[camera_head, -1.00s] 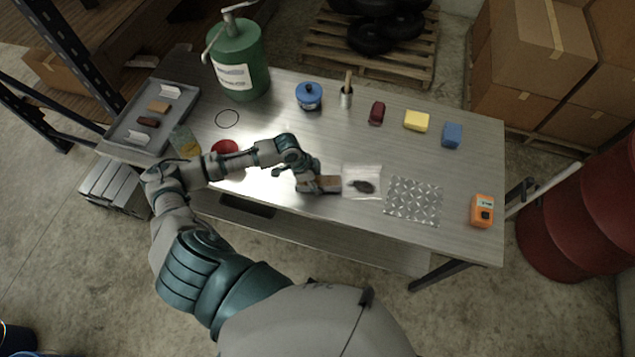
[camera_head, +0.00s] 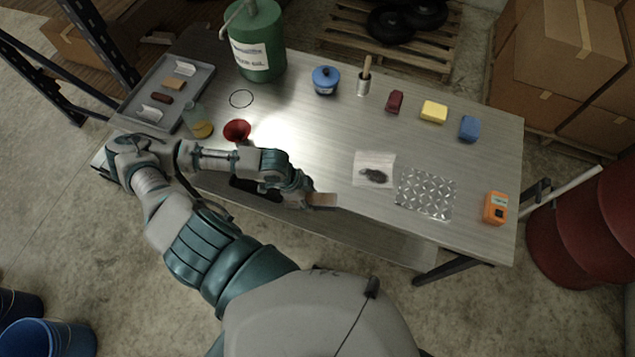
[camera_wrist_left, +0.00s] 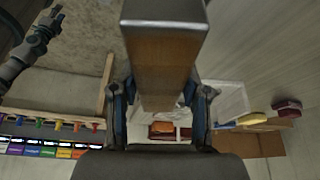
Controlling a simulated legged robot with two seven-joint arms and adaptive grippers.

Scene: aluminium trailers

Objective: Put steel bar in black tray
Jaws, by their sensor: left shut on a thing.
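The steel bar (camera_head: 322,200) is held in my left gripper (camera_head: 308,197), at the front edge of the table. In the wrist view the bar (camera_wrist_left: 165,60) has a bright metal end and brownish sides, and sits between the two fingers of the left gripper (camera_wrist_left: 160,100).
A grey tray (camera_head: 199,88) with small parts stands at the table's left end. A red funnel-like bowl (camera_head: 237,130) and yellow-filled beaker (camera_head: 202,128) are near my left arm. A white sheet (camera_head: 374,169), a patterned metal plate (camera_head: 426,194) and an orange device (camera_head: 496,208) lie right.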

